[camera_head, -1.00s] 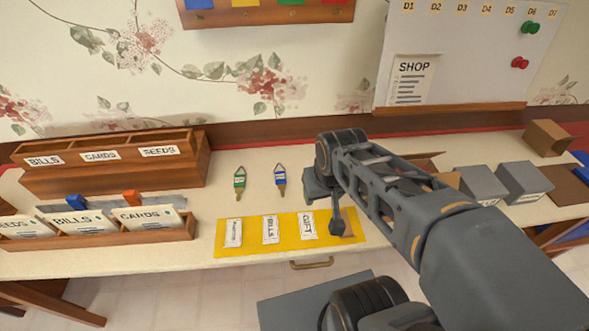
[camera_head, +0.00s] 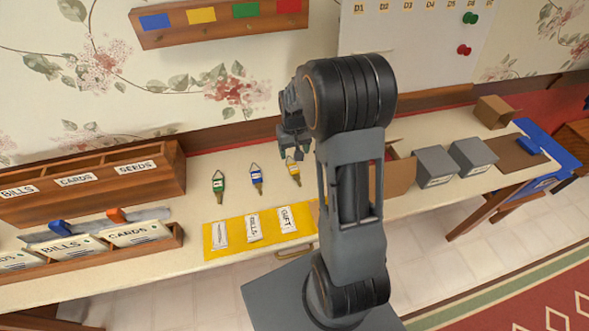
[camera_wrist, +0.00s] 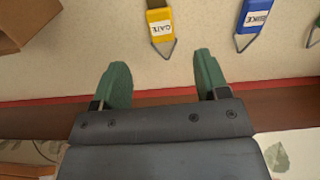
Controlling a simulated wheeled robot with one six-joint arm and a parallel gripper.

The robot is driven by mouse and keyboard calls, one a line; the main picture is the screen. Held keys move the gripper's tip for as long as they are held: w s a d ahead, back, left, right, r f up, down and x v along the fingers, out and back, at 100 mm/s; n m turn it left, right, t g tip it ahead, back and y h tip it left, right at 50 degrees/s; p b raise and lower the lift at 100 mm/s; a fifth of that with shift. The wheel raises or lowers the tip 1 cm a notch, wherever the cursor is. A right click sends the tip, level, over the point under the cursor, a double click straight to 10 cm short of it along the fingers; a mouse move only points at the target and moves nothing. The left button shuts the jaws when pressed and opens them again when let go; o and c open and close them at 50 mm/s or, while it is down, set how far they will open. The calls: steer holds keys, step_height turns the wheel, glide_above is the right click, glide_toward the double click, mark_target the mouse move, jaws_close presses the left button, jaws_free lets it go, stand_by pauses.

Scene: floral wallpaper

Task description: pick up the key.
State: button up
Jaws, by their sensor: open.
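Three tagged keys lie in a row on the cream tabletop: a green-tagged key (camera_head: 218,184), a blue-tagged key (camera_head: 256,177) and a yellow-tagged key (camera_head: 294,171). In the wrist view the yellow tag (camera_wrist: 160,24) reads GATE and the blue tag (camera_wrist: 253,17) reads BIKE. My gripper (camera_wrist: 162,75) is open and empty, its green fingertips pointing toward the yellow key's wire loop, which lies between and beyond them. In the head view my gripper (camera_head: 288,150) is over the back of the table near the yellow key; its fingertips are hard to make out.
A yellow mat (camera_head: 212,240) with several labelled packets lies in front of the keys. Wooden sorters (camera_head: 100,200) stand at left. Grey boxes (camera_head: 434,165) stand at right. A rack with coloured labels (camera_head: 220,30) hangs on the wall above.

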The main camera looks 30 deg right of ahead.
mark_target(294, 169)
steer(key=shift+f+p, duration=0.5)
steer(key=shift+f, duration=4.05)
steer(key=shift+c, duration=0.3)
steer(key=c, duration=1)
steer(key=shift+o, duration=0.2)
steer(key=shift+r, duration=0.2)
steer(key=shift+r, duration=0.25)
step_height(294, 169, up, 2)
steer(key=shift+r, duration=0.1)
steer(key=s+a+r, duration=0.2)
steer(key=s+r, duration=0.3)
steer(key=s, duration=0.1)
steer(key=s+a+r+b, duration=0.1)
steer(key=s+a+r, duration=0.2)
steer(key=s+r, duration=0.2)
steer(key=shift+s+a+b, duration=0.3)
steer(key=shift+s, duration=0.65)
